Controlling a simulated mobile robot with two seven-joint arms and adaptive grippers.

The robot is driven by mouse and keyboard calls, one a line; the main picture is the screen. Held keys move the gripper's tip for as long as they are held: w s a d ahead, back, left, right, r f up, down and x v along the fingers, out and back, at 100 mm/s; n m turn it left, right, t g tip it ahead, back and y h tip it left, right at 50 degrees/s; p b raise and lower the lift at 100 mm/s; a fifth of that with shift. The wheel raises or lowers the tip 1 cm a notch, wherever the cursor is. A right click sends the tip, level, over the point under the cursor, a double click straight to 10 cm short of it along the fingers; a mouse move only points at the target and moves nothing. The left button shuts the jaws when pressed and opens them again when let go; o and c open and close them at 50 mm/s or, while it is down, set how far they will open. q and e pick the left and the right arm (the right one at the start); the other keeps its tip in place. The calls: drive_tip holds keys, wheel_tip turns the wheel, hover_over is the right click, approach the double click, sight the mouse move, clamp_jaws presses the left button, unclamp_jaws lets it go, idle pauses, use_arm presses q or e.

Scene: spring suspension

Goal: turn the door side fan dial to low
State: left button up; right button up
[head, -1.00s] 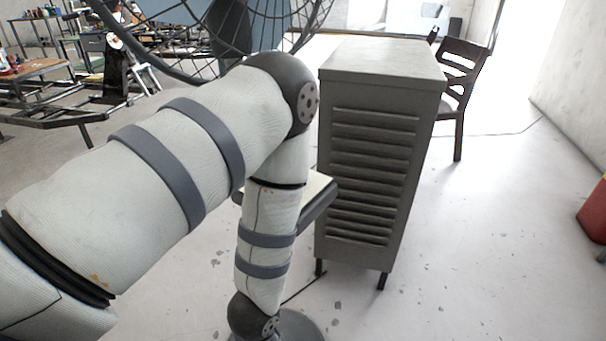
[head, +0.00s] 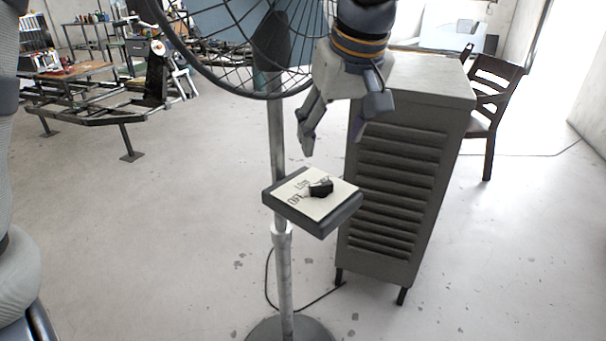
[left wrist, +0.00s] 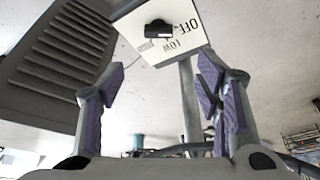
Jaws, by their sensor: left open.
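The fan's control box (head: 283,207) is on the fan's pole, with a pale top face marked OFF and LOW and a third label partly hidden by the knob. The black dial knob (head: 321,188) sits on that face; I cannot tell which mark it points to. My left gripper (head: 331,138) hangs open and empty above and slightly behind the box, apart from the knob. In the left wrist view the knob (left wrist: 158,30) shows beyond the open fingers (left wrist: 160,82), near the top edge. My right gripper is out of view.
The fan's wire cage (head: 225,60) is left of the gripper, above the box. A grey louvred cabinet (head: 405,180) stands close on the right, with a wooden chair (head: 488,110) behind it. A cable lies by the fan base (head: 290,330).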

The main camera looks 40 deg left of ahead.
sight(321, 183)
use_arm(q)
drive_tip(key=x, duration=0.3)
drive_tip(key=b+x, duration=0.1)
drive_tip(key=x, duration=0.3)
drive_tip(key=b+x, duration=0.1)
drive_tip(key=x, duration=0.2)
drive_tip(key=shift+w+d+f, duration=0.1)
drive_tip(key=shift+d+f, duration=0.05)
drive_tip(key=shift+f, duration=0.3)
drive_tip(key=shift+w+a+f, duration=0.15)
drive_tip(key=shift+a+f, duration=0.05)
drive_tip(key=shift+f, duration=0.25)
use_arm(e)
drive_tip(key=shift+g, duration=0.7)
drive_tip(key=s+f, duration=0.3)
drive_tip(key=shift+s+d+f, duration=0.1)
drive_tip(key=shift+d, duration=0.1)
